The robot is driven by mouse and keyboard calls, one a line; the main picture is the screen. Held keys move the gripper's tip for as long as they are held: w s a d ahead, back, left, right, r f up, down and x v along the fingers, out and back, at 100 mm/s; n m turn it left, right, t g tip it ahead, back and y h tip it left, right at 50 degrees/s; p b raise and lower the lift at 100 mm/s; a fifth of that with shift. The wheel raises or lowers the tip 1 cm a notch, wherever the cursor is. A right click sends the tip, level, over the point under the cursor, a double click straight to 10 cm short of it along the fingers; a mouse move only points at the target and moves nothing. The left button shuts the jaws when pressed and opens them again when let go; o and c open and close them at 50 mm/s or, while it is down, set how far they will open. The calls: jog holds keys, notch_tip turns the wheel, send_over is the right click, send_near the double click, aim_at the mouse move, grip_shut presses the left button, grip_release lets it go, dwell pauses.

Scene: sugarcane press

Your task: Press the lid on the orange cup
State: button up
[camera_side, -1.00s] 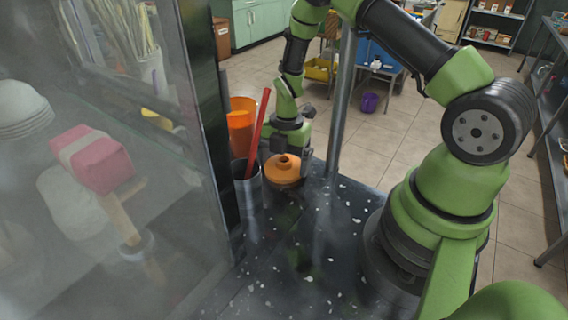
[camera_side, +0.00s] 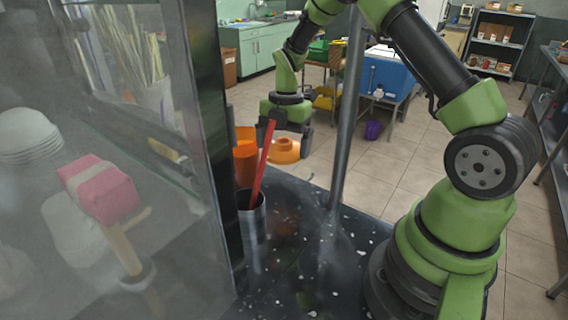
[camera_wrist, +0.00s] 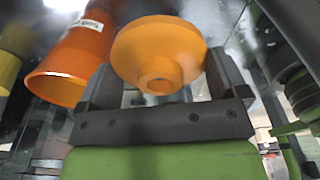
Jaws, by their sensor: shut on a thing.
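The lid (camera_side: 285,152) is orange, wide and round with a short raised spout. My gripper (camera_side: 290,134) is shut on it and holds it up near the counter's far edge. In the wrist view the lid (camera_wrist: 150,42) sits between the two dark fingers of my gripper (camera_wrist: 160,80), spout toward the camera. The orange cup (camera_side: 245,164) stands on the counter to the left of the lid, apart from it and partly hidden by the metal cup and red stick. In the wrist view an orange cup (camera_wrist: 72,62) with a white label shows left of the lid.
A metal cup (camera_side: 252,228) holding a red stick (camera_side: 263,160) stands in front of the orange cup. A metal post (camera_side: 346,130) rises right of my gripper. A glass-sided cabinet (camera_side: 215,110) closes off the left. The dark speckled counter (camera_side: 320,240) is clear in front.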

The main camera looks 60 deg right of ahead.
jog(key=w+a+r+m+t+h, duration=0.1)
jog(key=w+r+m, duration=0.4)
jog(key=m, duration=0.5)
jog(key=w+a+r+m+t, duration=0.15)
jog(key=w+r+m, duration=0.25)
jog(key=m, duration=0.5)
jog(key=shift+g, duration=0.45)
jog(key=shift+w+a+f, duration=0.1)
jog(key=shift+f, duration=1.3)
jog(key=shift+w+a+f, duration=0.1)
jog(key=shift+f, duration=1.3)
jog(key=shift+f, duration=0.15)
jog(key=o, duration=0.5)
jog(key=shift+o, duration=0.2)
notch_tip(320, 180, up, 7)
